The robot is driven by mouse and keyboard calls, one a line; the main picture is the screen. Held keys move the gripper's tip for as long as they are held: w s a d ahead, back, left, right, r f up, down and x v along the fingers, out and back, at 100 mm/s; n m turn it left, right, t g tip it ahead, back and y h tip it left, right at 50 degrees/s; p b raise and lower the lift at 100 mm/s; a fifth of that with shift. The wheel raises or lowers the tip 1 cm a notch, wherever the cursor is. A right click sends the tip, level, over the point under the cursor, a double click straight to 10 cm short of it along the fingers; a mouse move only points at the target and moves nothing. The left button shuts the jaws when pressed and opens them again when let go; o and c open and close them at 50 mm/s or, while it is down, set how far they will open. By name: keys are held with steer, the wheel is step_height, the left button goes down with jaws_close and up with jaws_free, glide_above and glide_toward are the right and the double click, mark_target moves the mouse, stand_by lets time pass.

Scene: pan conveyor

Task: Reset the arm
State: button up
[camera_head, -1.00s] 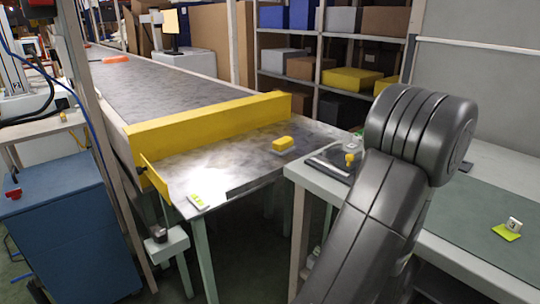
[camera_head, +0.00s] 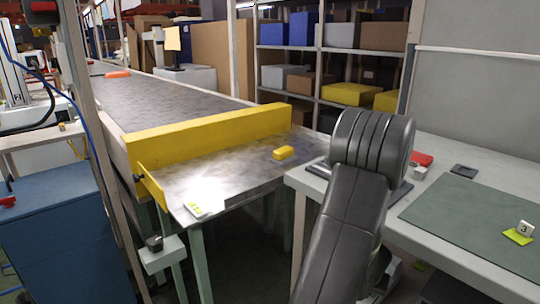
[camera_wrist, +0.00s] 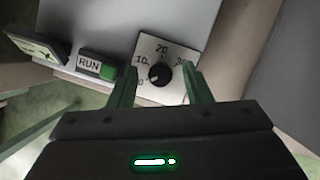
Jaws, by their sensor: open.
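My arm (camera_head: 350,215) rises from the bottom of the head view, its thick dark elbow in front of the right-hand table. My gripper is out of the head view. In the wrist view my gripper (camera_wrist: 159,68) is open, its two green fingers apart on either side of a black knob (camera_wrist: 160,75). The knob is on a white dial plate marked with numbers such as 10, 20 and 30. Nothing is visibly held. I cannot tell whether the fingers touch the knob or plate.
A RUN sign with a green block (camera_wrist: 107,71) lies left of the dial. The conveyor (camera_head: 180,100) has a yellow barrier (camera_head: 205,135); a yellow block (camera_head: 284,152) lies on its metal end. The right table (camera_head: 420,245) bears a green mat (camera_head: 465,220) and a "3" marker (camera_head: 521,232).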

steer(key=shift+m+h, duration=0.3)
steer(key=shift+m, duration=0.7)
steer(key=shift+w+a+m+g+h, duration=0.1)
steer(key=shift+m+g+h, duration=0.4)
steer(key=shift+m, duration=1)
